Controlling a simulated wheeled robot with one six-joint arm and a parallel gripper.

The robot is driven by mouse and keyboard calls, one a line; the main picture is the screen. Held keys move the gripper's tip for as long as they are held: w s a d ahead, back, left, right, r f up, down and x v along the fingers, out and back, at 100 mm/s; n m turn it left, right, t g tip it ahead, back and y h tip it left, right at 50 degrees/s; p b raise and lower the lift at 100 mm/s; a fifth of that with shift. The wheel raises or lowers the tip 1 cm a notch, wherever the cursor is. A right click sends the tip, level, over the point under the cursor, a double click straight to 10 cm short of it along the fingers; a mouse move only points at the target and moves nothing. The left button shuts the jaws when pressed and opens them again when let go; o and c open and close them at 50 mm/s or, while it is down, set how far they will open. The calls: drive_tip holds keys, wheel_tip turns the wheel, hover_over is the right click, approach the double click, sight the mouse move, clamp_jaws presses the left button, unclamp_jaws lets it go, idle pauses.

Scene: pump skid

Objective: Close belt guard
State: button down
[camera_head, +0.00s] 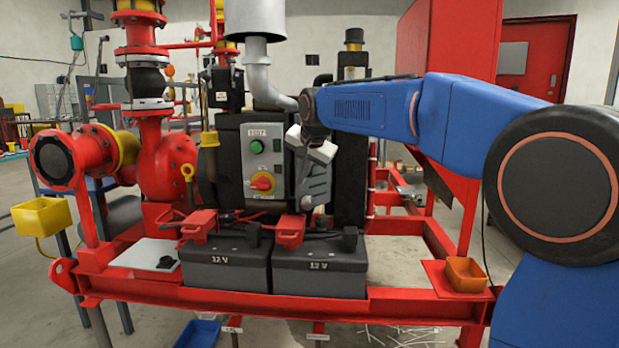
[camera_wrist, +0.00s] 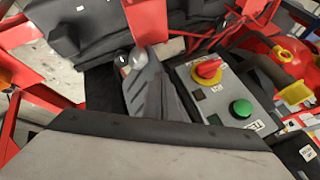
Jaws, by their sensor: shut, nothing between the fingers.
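A tall red sheet-metal panel (camera_head: 446,85) stands at the back right of the skid in the head view, partly behind my blue arm. It may be the belt guard, but I cannot tell for sure. Its lower part reaches down behind the arm, and any hinge or latch is hidden. My gripper (camera_head: 308,202) is shut and empty. It points down in front of the black engine block, right of the grey control box and above the batteries. In the wrist view the grey fingers (camera_wrist: 140,70) are together, beside the control box.
The control box (camera_head: 260,160) has a green button and a red-yellow switch; it also shows in the wrist view (camera_wrist: 222,95). Two black 12 V batteries (camera_head: 225,268) with red clamps sit below. A grey exhaust pipe (camera_head: 258,75) rises behind. An orange bin (camera_head: 466,274) sits at right.

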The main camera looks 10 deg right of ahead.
drive_tip(key=w+a+m+h, duration=0.1)
drive_tip(key=w+m, duration=0.1)
drive_tip(key=w, duration=0.1)
drive_tip(key=w+a+m+h, duration=0.2)
drive_tip(key=w+m, duration=0.1)
drive_tip(key=w, duration=0.1)
drive_tip(key=w+a+m+g+h, duration=0.1)
drive_tip(key=w+m+h, duration=0.1)
drive_tip(key=w+m, duration=0.1)
drive_tip(key=shift+w+a, duration=0.15)
drive_tip(key=shift+w, duration=0.85)
drive_tip(key=shift+w+r, duration=0.1)
drive_tip(key=shift+w, duration=0.05)
drive_tip(key=shift+w+r, duration=0.1)
drive_tip(key=shift+w, duration=0.05)
